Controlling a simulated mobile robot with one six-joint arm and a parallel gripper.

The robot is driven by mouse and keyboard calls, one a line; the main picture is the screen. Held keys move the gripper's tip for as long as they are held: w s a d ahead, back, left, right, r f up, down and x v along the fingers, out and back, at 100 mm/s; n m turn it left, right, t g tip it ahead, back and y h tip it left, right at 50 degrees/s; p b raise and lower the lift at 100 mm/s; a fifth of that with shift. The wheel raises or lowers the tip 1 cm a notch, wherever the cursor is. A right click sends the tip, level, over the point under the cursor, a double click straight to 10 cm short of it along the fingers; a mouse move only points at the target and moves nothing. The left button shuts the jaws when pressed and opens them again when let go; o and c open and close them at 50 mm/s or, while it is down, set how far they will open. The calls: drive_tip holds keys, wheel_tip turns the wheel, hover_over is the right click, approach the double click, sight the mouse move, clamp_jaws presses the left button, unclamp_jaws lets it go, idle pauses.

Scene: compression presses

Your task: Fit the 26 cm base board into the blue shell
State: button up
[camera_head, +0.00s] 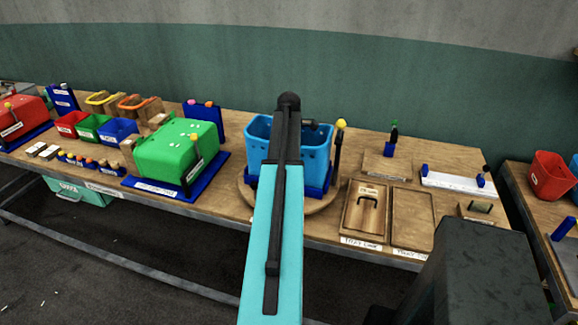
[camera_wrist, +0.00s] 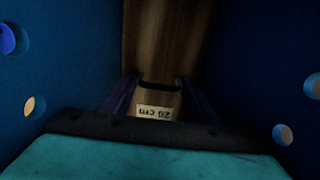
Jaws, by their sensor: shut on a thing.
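The blue shell (camera_head: 320,150) stands upright on a round wooden turntable (camera_head: 320,203) in the middle of the bench in the head view. My arm reaches over it and hides its centre. In the wrist view the shell's blue walls (camera_wrist: 50,75), with round holes, rise on both sides. My gripper (camera_wrist: 157,85) is down between these walls, shut on the wooden base board (camera_wrist: 150,45), whose small label reads 26 cm. The board's lower edge is in shadow, so I cannot tell whether it is seated. The gripper and board are hidden in the head view.
A yellow-knobbed lever (camera_head: 339,140) stands right of the shell. Further right are a wooden tray with a board (camera_head: 366,212) and an empty-looking tray (camera_head: 412,220). A green press (camera_head: 175,152) stands to the left, with small coloured bins (camera_head: 94,127) beyond it.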

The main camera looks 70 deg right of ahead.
drive_tip(key=shift+f, duration=0.1)
drive_tip(key=o, duration=1.1)
drive_tip(key=shift+r, duration=0.2)
wheel_tip(320, 180, up, 12)
drive_tip(key=b, duration=0.2)
drive_tip(key=shift+b, duration=0.3)
idle(0.3)
